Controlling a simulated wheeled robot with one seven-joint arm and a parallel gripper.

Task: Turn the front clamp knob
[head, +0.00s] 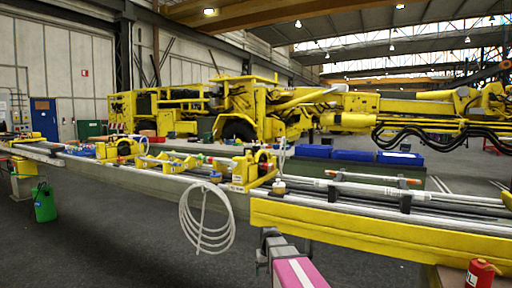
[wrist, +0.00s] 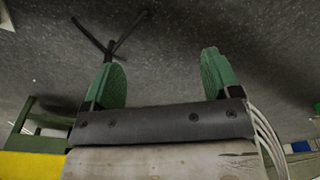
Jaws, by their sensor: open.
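In the head view, a nearer yellow clamp unit (head: 241,176) stands on the long boom rail (head: 140,178), left of centre. A second yellow clamp unit (head: 120,150) stands farther left. I cannot tell which small part is the front clamp knob. In the wrist view my gripper (wrist: 164,78) is open. Its two green-padded fingers are apart with only grey floor visible between them. No clamp knob is recognisable in the wrist view.
A white coiled hose (head: 207,222) hangs from the rail's near side. A yellow beam (head: 375,234) fills the right foreground. Pale cables (wrist: 268,142) show beside the gripper.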

